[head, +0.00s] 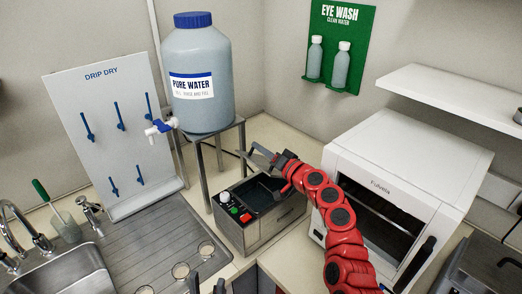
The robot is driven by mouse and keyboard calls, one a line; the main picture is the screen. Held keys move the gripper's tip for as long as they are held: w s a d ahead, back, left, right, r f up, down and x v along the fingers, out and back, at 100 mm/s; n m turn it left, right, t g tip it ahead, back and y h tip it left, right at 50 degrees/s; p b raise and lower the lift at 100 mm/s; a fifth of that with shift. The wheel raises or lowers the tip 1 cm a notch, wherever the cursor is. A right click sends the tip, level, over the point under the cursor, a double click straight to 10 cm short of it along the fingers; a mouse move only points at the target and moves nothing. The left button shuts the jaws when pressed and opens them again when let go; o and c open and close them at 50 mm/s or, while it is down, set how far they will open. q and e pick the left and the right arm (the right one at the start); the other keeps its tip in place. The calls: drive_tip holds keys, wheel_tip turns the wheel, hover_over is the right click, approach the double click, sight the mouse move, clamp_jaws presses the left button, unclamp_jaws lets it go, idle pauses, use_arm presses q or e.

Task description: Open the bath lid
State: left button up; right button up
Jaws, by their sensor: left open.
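The bath (271,231) is a grey metal box in the middle of the head view. Its front left panel carries a white knob and small green and red buttons. The dark inside of its tank shows from above, partly hidden by my red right arm. My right gripper (256,156) is over the back of the bath, pointing left. Thin grey parts show at its tip; I cannot tell fingers from lid edge there, nor whether it is shut. Two dark fingertips of my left gripper (207,287) show apart at the bottom edge, empty, in front of the bath.
A water jug (203,105) stands on a metal stand (209,175) behind the bath. A white oven (405,160) stands close to the right. A drip-dry board (85,150), a draining surface (150,240) and a sink (75,275) are left. A grey appliance (480,265) is at bottom right.

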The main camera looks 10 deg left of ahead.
drive_tip(key=o, duration=0.4)
drive_tip(key=b+v, duration=0.5)
drive_tip(key=v, duration=1.2)
drive_tip(key=shift+s+d+b, duration=0.1)
drive_tip(key=shift+s+b, duration=0.1)
drive_tip(key=shift+b, duration=0.1)
